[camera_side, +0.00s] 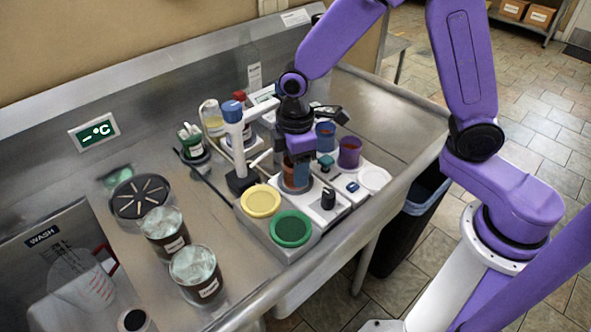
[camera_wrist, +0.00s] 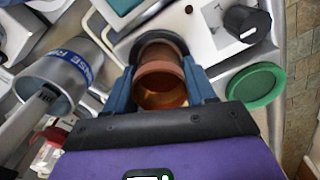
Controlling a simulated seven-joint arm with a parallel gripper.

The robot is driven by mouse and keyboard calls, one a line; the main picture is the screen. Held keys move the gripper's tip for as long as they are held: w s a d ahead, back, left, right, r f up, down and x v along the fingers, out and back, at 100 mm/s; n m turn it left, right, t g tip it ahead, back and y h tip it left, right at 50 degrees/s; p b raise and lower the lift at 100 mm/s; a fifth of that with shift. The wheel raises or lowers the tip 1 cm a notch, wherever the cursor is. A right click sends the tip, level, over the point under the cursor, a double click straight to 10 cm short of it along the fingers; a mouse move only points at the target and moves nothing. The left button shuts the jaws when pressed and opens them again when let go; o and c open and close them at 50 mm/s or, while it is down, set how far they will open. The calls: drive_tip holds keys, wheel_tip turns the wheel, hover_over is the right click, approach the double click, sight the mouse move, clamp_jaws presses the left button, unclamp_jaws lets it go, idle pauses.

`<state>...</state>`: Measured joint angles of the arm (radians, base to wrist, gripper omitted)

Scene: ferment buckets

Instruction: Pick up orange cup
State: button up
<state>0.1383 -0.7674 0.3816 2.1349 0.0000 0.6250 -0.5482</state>
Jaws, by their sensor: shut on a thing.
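The orange cup (camera_wrist: 161,84) shows in the wrist view as a brown-orange round cup with its open mouth facing the camera. My gripper (camera_wrist: 161,76) has its two blue fingers against either side of the cup. In the side view, my gripper (camera_side: 297,172) points down over a round plate on a white device, and a small part of the orange cup (camera_side: 288,168) shows beside a blue finger. The fingers hide much of the cup there. I cannot tell whether its bottom touches the plate.
A yellow dish (camera_side: 261,201) and a green dish (camera_side: 291,229) sit in front. A purple cup (camera_side: 349,152) and a blue cup (camera_side: 325,135) stand behind to the right. A blue-topped bottle (camera_side: 234,125) rises close on the left. A black knob (camera_side: 328,198) is nearby.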

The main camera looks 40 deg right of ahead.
drive_tip(key=shift+r, duration=0.15)
drive_tip(key=shift+r, duration=0.6)
drive_tip(key=s+d+r, duration=0.5)
drive_tip(key=s+r, duration=0.6)
drive_tip(key=s, duration=0.2)
drive_tip(key=w+a+r, duration=0.2)
drive_tip(key=a, duration=0.6)
drive_tip(key=w+a+f, duration=0.2)
drive_tip(key=w, duration=0.1)
drive_tip(key=w+a+f, duration=0.2)
drive_tip(key=w+f, duration=0.1)
drive_tip(key=w+a+f, duration=0.2)
drive_tip(key=w+f, duration=0.1)
drive_tip(key=shift+w+f, duration=0.1)
drive_tip(key=shift+w, duration=0.1)
drive_tip(key=shift+w+a+f, duration=0.3)
drive_tip(key=shift+w+f, duration=0.15)
drive_tip(key=shift+f, duration=0.15)
drive_tip(key=shift+w+a+f, duration=0.1)
drive_tip(key=shift+f, duration=1.55)
